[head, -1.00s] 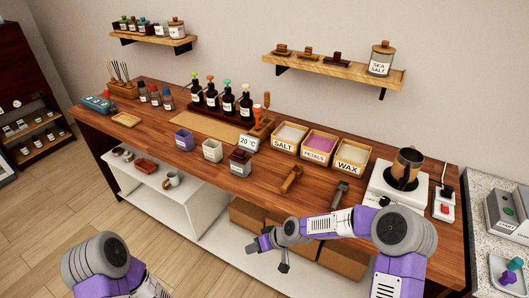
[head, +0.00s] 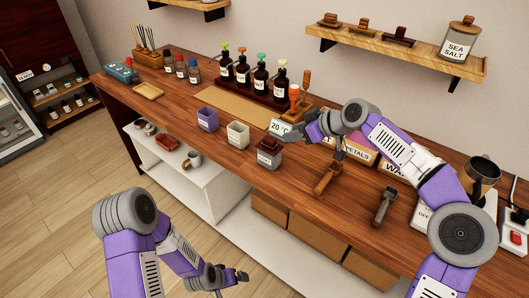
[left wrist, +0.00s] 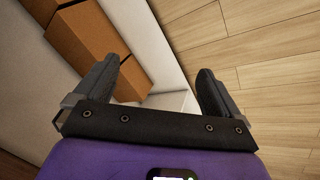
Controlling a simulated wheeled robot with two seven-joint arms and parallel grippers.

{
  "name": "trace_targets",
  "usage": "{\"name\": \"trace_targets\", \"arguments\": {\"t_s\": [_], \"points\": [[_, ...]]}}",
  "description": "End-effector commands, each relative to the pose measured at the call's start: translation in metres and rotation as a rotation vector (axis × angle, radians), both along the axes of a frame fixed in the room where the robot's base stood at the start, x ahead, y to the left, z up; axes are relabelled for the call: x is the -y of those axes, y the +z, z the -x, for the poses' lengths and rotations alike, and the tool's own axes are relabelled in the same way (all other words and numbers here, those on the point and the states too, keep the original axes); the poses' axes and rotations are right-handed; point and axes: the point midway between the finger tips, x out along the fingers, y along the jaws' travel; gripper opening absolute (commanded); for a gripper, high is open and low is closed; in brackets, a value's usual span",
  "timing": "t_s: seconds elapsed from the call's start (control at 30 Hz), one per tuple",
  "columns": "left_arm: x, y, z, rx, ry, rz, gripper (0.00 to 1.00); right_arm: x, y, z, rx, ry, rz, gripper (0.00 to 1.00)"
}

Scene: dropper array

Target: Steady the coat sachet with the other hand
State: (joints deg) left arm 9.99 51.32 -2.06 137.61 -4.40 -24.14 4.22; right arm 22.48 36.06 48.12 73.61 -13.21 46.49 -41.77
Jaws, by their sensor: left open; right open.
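I cannot make out a coat sachet in either view. My right gripper (head: 322,134) is open above the worktop, just right of the grey container and in front of the 20 °C display (head: 280,127), which it partly hides. My left gripper (head: 236,280) is low in front of the cabinet, below the worktop edge. In the left wrist view its two dark fingers (left wrist: 158,88) stand wide apart with nothing between them.
A purple (head: 208,119), a cream (head: 238,135) and a grey container (head: 268,156) stand along the worktop (head: 240,175). Dropper bottles (head: 260,80) stand behind. A wooden tool (head: 327,178) and a dark-headed tool (head: 384,207) lie near the front. My right arm partly covers the labelled boxes.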

Motion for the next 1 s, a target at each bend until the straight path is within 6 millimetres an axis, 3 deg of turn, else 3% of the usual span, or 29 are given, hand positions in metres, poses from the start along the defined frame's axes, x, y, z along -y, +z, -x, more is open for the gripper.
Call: {"name": "trace_targets", "arguments": {"t_s": [0.03, 0.1, 0.3, 0.57, 0.67, 0.73, 0.9, 1.0], "points": [[-0.009, 0.01, -0.03, 0.082, 0.013, -0.02, 1.0, 0.0, 0.0, 0.0, -0.001, -0.001, 0.0, 0.43], [-0.022, 0.027, -0.067, 0.192, 0.03, -0.042, 1.0, 0.0, 0.0, 0.0, -0.001, -0.001, 0.0, 0.43], [-0.053, 0.094, -0.162, 0.494, 0.069, -0.085, 1.0, 0.0, -0.001, 0.0, -0.001, -0.001, -0.001, 0.43], [-0.073, 0.219, -0.253, 0.878, 0.05, -0.103, 1.0, 0.0, -0.001, 0.0, -0.002, -0.001, 0.0, 0.43], [-0.056, 0.271, -0.276, 1.01, -0.035, -0.092, 1.0, 0.0, -0.001, 0.0, -0.002, -0.001, 0.0, 0.43], [-0.026, 0.294, -0.283, 1.064, -0.147, -0.081, 1.0, 0.0, -0.001, 0.0, -0.001, -0.001, -0.001, 0.43], [0.042, 0.305, -0.278, 1.081, -0.411, -0.08, 1.0, 0.0, -0.001, 0.0, -0.001, -0.001, -0.001, 0.43], [0.066, 0.304, -0.273, 1.077, -0.509, -0.089, 1.0, 0.0, -0.001, 0.0, -0.001, -0.001, -0.001, 0.43]]}}
